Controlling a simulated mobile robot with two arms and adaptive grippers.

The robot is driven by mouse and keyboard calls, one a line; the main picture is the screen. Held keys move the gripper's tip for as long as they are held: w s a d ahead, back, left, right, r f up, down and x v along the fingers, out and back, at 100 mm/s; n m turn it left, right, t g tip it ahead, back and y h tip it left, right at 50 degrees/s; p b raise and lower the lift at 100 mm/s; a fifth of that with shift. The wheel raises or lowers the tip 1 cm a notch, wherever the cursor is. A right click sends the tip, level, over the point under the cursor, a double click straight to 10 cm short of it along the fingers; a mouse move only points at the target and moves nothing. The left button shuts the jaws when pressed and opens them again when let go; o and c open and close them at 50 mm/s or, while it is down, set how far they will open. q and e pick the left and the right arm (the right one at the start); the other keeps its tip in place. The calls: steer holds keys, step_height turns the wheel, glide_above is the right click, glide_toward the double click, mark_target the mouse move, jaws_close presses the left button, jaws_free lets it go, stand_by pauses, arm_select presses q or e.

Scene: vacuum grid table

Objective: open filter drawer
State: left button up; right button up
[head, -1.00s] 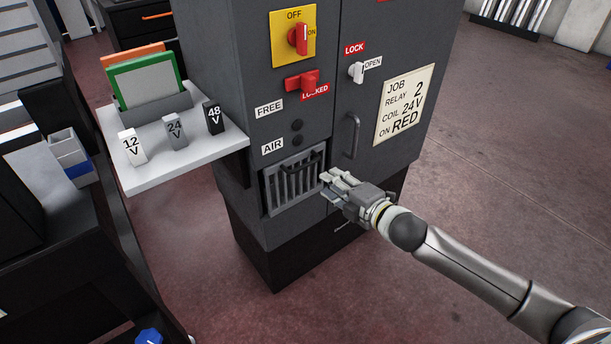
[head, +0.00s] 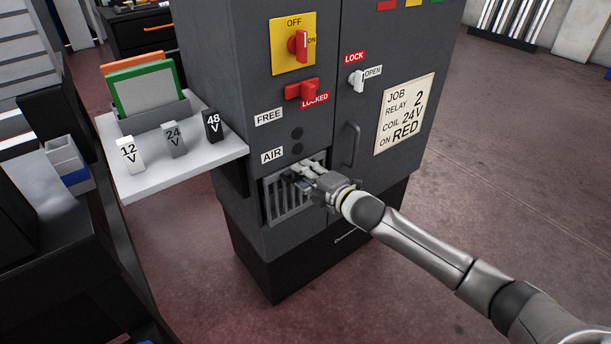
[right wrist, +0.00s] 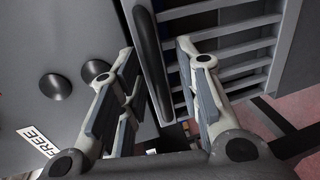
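The filter drawer (head: 284,205) is a slatted grey front low in the dark cabinet, below the AIR label. It appears closed. Its dark bar handle (right wrist: 151,62) shows in the right wrist view, with the slats beside it. My right gripper (head: 296,169) is at the top of the drawer front and hides most of the handle in the head view. In the right wrist view the right gripper (right wrist: 157,50) is open, with one finger on each side of the handle and gaps visible. My left gripper is not in view.
A white shelf (head: 190,165) with 12V, 24V and 48V blocks juts out left of the drawer. Above are a red LOCKED latch (head: 302,90) and a yellow switch plate (head: 282,56). A door handle (head: 351,145) is at the right. Floor in front is clear.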

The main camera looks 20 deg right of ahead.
jaws_close()
stand_by(0.5)
